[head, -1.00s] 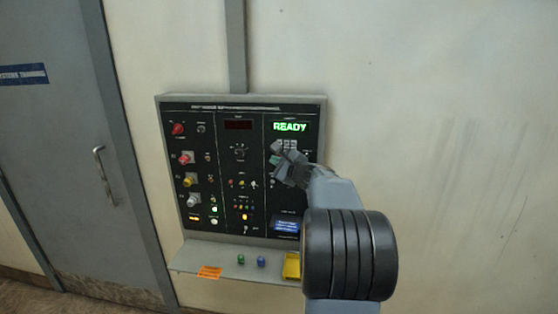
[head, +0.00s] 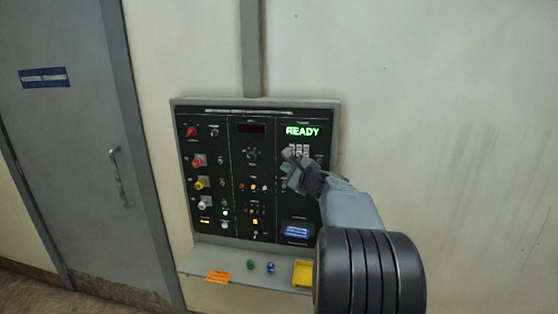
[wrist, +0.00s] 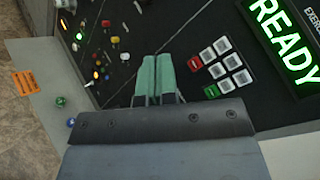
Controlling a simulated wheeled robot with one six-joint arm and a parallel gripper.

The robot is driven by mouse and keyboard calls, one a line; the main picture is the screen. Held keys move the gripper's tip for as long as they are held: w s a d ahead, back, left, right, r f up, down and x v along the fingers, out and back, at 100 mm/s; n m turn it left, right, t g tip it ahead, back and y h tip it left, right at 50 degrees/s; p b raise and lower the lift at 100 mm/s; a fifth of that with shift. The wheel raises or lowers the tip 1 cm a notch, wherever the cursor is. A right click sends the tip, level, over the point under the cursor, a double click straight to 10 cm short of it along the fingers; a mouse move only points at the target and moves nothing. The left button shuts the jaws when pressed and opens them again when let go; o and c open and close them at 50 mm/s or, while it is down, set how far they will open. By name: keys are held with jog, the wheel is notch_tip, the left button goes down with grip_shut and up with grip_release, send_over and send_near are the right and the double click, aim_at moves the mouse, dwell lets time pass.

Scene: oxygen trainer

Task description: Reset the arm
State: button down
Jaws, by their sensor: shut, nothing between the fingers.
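My gripper (head: 291,168) is in front of the right part of the wall panel (head: 183,215). In the wrist view its two green fingertips (wrist: 157,75) are together, with nothing held. Beside them in that view is a keypad (wrist: 221,64) of white keys with a red key and a green key. In the head view the gripper and forearm cover part of the keypad area. A green READY display (head: 302,131) is lit above the gripper, and it shows large in the wrist view (wrist: 285,38). I cannot tell whether the fingertips touch the panel.
A shelf (head: 199,264) juts out below the panel, with an orange label (head: 218,276), a green piece (head: 251,265), a blue piece (head: 270,267) and a yellow tray (head: 303,274). Knobs and switches stick out on the panel's left. A grey door (head: 75,130) is at left. Bare wall lies right.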

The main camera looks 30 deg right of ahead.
jog(key=s+a+f+n+g+y, duration=0.1)
jog(key=s+a+f+n+g, duration=0.25)
jog(key=a+f+n, duration=0.2)
jog(key=s+a+f+n+g+y, duration=0.25)
jog(key=a+f+n+g, duration=0.2)
jog(key=f, duration=0.25)
jog(key=s+a+f+n+g+h, duration=0.2)
jog(key=s+a+n, duration=0.5)
jog(key=s+n, duration=0.1)
jog(key=s+a+f+n+g+h, duration=0.2)
jog(key=s+a+n+g, duration=0.1)
jog(key=s+a+n, duration=0.4)
jog(key=shift+s+a+f+n, duration=0.4)
jog(key=shift+s+a, duration=0.35)
jog(key=shift+s, duration=0.4)
jog(key=c, duration=1.8)
grip_release()
